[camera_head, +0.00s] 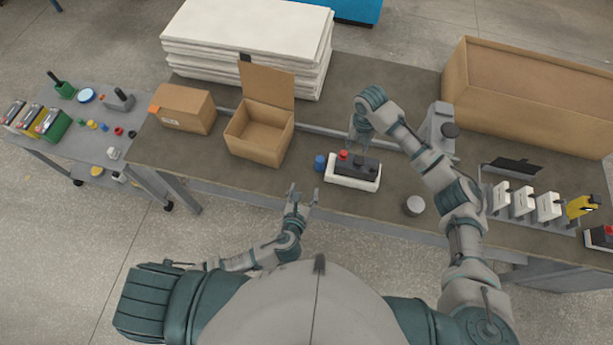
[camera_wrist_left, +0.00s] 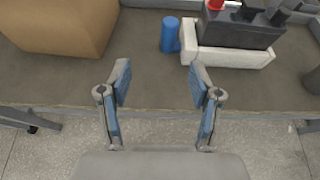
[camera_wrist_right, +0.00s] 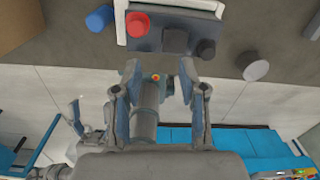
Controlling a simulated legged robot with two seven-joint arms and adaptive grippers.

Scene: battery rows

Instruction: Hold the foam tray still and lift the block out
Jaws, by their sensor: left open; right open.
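The dark grey block (camera_head: 369,166), with a red cap and black posts on top, sits in the white foam tray (camera_head: 352,183) near the front of the bench. The block (camera_wrist_left: 240,32) and tray (camera_wrist_left: 230,57) also show in the left wrist view. My left gripper (camera_head: 302,195) is open and empty at the bench's front edge, left of the tray and apart from it. My right gripper (camera_head: 357,133) is open on the far side of the block, not touching it as far as I can see. The block (camera_wrist_right: 148,39) shows beyond its fingers in the right wrist view.
A blue cylinder (camera_head: 320,162) stands close to the tray's left end. A grey round piece (camera_head: 413,206) lies to the right. An open cardboard box (camera_head: 252,150) stands left, and a rack with white units (camera_head: 523,203) stands right.

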